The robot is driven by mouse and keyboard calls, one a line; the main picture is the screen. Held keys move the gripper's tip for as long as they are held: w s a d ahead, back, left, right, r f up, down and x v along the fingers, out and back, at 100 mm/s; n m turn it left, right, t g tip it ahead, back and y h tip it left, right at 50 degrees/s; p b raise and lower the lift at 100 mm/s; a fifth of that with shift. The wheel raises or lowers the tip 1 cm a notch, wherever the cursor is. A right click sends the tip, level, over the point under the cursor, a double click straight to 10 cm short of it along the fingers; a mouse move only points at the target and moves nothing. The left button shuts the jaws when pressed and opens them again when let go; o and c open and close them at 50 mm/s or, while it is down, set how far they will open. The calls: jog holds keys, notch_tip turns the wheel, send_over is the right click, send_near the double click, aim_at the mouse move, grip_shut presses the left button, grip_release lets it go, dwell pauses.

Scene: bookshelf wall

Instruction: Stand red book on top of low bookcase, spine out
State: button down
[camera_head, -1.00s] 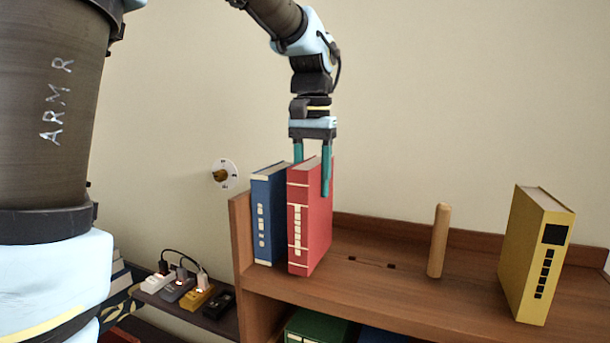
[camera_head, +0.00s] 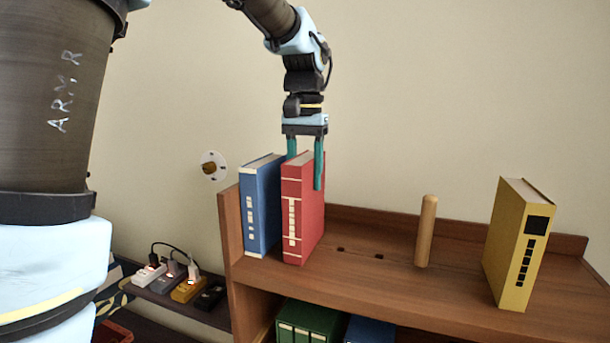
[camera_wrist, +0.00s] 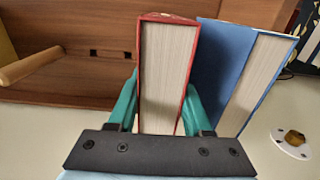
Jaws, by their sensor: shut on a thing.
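The red book (camera_head: 303,215) is upright at the left part of the top of the low bookcase (camera_head: 365,275). Its spine, with pale bands and lettering, faces outward toward the head camera. My gripper (camera_head: 305,180) comes down from above, its two teal fingers shut on the book's sides near the top. In the wrist view, the red book (camera_wrist: 168,70) shows its page edges between the fingers. Whether its bottom touches the wood is hard to tell. A blue book (camera_head: 262,212) stands close on its left.
A wooden peg (camera_head: 426,232) and a yellow book (camera_head: 520,245) stand further right on the bookcase top, with bare board between the red book and the peg. A raised end panel (camera_head: 230,225) is at the left. A shelf with chargers (camera_head: 178,285) sits lower left.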

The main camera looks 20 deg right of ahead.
jog(key=shift+f+b, duration=0.2)
jog(key=shift+b, duration=0.85)
jog(key=shift+r+b, duration=0.15)
jog(key=shift+b, duration=0.55)
jog(key=shift+r, duration=0.2)
jog(key=shift+p, duration=0.35)
jog(key=shift+f, duration=0.25)
jog(key=shift+c, duration=1.2)
grip_release()
jog(key=shift+f, duration=0.1)
notch_tip(320, 180, up, 11)
jog(key=shift+f+b, duration=0.1)
jog(key=shift+b, duration=0.55)
